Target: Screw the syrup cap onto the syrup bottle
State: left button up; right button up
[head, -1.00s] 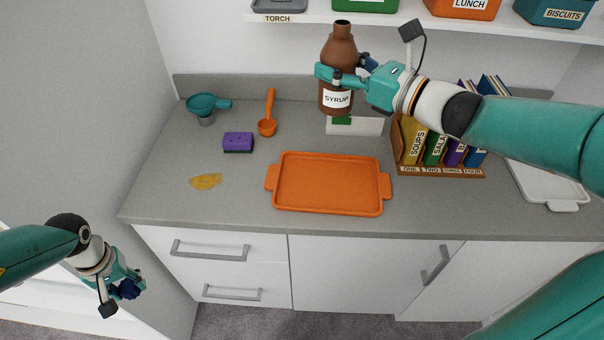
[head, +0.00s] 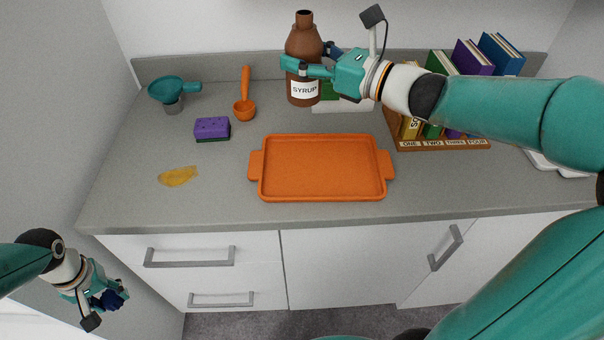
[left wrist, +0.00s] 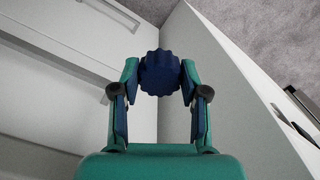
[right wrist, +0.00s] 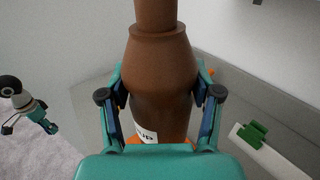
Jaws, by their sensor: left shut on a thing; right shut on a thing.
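The brown syrup bottle (head: 304,52) with a white SYRUP label is upright, its neck open and bare. My right gripper (head: 308,68) is shut around the bottle's body and holds it above the back of the counter. The bottle also fills the middle of the right wrist view (right wrist: 162,80). The dark blue, ridged syrup cap (left wrist: 160,73) is between the fingers of my left gripper (left wrist: 160,80), which is shut on it. In the head view the left gripper (head: 110,298) is low at the left, in front of the counter and well away from the bottle.
An orange tray (head: 320,168) lies on the grey counter (head: 230,208). A teal funnel (head: 172,90), orange scoop (head: 244,108), purple sponge (head: 212,127) and yellow spill (head: 177,176) are to its left. A book rack (head: 440,145) stands at the right. Drawers are below.

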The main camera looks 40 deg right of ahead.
dwell(0.3)
pick_arm(q)
jog(key=shift+f+b, duration=0.65)
jog(key=shift+f, duration=0.05)
pick_arm(e)
notch_tip(320, 180, down, 16)
jog(key=shift+f, duration=0.1)
pick_arm(q)
jog(key=shift+f, duration=0.15)
pick_arm(e)
jog(key=shift+f, duration=1.95)
jog(key=shift+r, duration=0.1)
